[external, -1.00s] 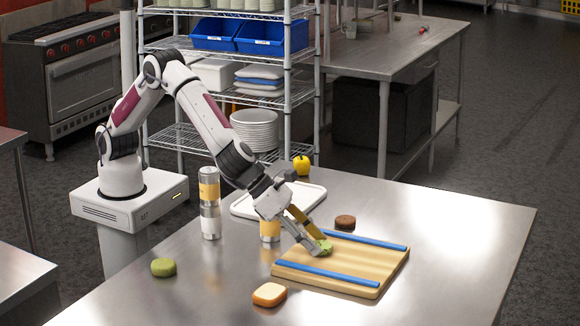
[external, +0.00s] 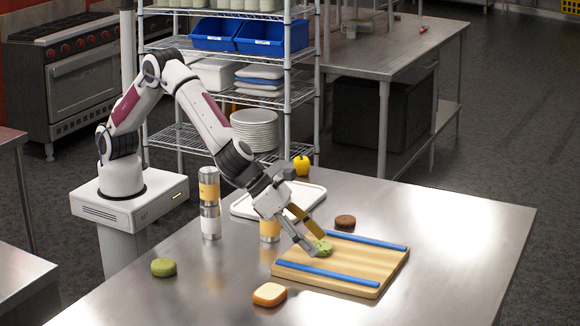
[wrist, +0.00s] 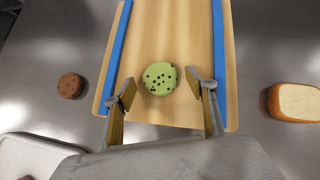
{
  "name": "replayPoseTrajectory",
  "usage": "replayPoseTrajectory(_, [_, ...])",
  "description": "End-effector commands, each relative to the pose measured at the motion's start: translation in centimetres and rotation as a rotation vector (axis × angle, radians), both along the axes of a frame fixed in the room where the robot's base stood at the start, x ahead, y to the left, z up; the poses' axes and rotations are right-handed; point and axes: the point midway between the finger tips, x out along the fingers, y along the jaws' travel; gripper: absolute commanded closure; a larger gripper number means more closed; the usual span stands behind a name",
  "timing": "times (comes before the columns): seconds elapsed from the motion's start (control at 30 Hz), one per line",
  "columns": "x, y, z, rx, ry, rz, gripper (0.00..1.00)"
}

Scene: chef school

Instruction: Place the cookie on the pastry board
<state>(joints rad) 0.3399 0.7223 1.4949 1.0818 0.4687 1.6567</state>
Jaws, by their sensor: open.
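A round green cookie with dark chips (external: 324,247) lies flat on the wooden pastry board (external: 385,266), which has two blue strips along opposite sides. In the wrist view the cookie (wrist: 159,78) lies on bare wood between the strips, clear of both. My gripper (external: 317,245) is open and low over the board, with its fingers on either side of the cookie. In the wrist view my gripper (wrist: 159,92) shows gaps between the cookie and both fingers.
A brown round item (external: 345,222) lies behind the board, a bread-like piece (external: 269,295) in front, and a plain green round item (external: 163,267) at left. Shakers (external: 210,205), a white tray (external: 313,190) and a yellow item (external: 302,166) stand farther back. The right table area is clear.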

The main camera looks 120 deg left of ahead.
Motion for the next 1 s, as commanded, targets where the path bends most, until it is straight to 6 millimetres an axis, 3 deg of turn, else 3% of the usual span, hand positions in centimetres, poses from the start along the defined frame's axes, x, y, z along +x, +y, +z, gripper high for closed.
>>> replayPoseTrajectory(1.0, [-7.3,-2.0,7.6,-0.001,-0.001,0.0,0.44])
